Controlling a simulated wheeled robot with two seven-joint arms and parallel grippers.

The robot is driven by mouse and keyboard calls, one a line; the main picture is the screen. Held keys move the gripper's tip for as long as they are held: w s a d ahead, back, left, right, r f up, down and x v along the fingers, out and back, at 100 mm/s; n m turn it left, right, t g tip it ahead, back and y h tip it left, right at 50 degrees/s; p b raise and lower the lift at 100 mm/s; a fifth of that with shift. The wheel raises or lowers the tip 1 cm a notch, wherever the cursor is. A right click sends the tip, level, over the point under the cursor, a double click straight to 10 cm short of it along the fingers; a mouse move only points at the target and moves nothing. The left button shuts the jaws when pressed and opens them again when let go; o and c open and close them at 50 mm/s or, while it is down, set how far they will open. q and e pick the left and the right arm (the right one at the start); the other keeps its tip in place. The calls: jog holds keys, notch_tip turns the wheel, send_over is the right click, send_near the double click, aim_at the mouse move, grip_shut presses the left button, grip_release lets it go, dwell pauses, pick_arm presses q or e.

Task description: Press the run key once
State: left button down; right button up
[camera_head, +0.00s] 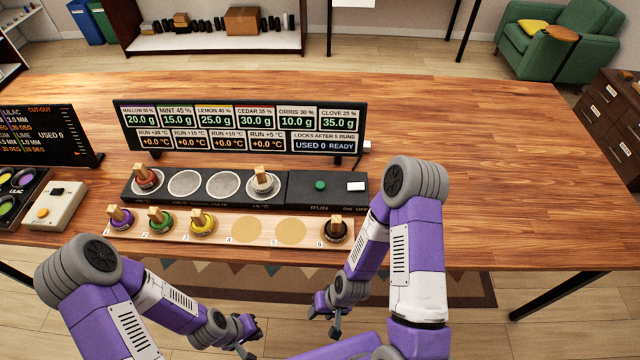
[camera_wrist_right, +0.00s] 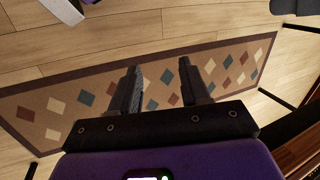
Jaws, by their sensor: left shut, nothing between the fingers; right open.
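The run key is a small green button (camera_head: 320,185) on the black box at the right end of the heater strip, above the label RUN. A white on/off switch (camera_head: 356,186) sits to its right. The display board (camera_head: 240,128) behind it reads USED 0 READY. My left gripper (camera_head: 248,338) is shut and empty, in front of the table edge. My right gripper (camera_head: 326,312) is also in front of the table, below and away from the key. In the right wrist view its two fingers (camera_wrist_right: 165,88) are apart with nothing between them.
A beige box (camera_head: 57,207) stands left. Table right is clear.

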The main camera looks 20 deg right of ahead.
grip_shut()
dwell(1.4)
